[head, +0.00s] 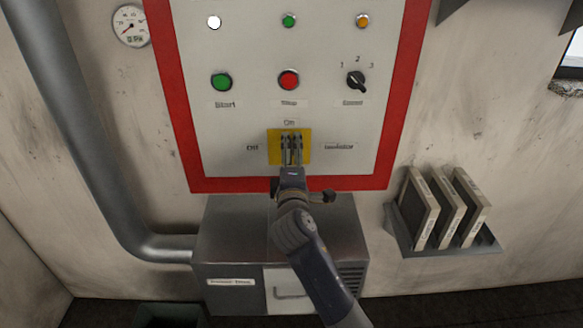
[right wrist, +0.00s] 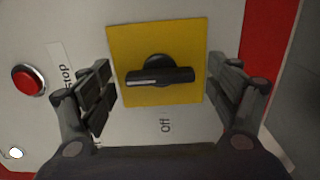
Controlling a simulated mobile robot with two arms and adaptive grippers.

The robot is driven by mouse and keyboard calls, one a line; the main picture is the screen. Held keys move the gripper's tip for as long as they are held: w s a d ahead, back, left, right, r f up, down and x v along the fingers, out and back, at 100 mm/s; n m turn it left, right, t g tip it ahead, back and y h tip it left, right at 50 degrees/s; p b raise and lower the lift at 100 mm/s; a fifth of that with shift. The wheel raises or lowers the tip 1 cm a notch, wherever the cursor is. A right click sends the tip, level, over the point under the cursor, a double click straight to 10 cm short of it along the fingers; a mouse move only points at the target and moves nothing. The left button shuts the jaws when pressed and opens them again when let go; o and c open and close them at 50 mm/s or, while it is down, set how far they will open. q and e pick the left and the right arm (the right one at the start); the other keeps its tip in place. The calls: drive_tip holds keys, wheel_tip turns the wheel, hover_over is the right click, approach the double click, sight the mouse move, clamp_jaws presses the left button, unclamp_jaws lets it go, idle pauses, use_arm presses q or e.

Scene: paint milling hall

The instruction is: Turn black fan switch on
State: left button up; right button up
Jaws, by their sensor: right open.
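The black fan switch (right wrist: 160,76) is a bar-shaped knob on a square yellow plate (right wrist: 183,38); the plate also shows in the head view (head: 273,158). The knob's white line points to the stop-button side, the side where the head view has the "On" label (head: 290,122). The "Off" label (right wrist: 166,125) lies on another side of the plate. My right gripper (head: 291,149) is in front of the plate and hides the knob in the head view. In the right wrist view its fingers (right wrist: 166,92) are open, one beyond each end of the knob, apart from it. My left gripper is out of view.
The red-framed panel also carries a green start button (head: 221,82), a red stop button (head: 289,80), a black selector (head: 356,81) and several lamps. A grey cabinet (head: 235,245) stands below. A shelf with binders (head: 445,207) is at right, a pipe (head: 75,130) at left.

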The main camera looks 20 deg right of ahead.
drive_tip(key=v, duration=1.1)
drive_tip(key=shift+s, duration=0.25)
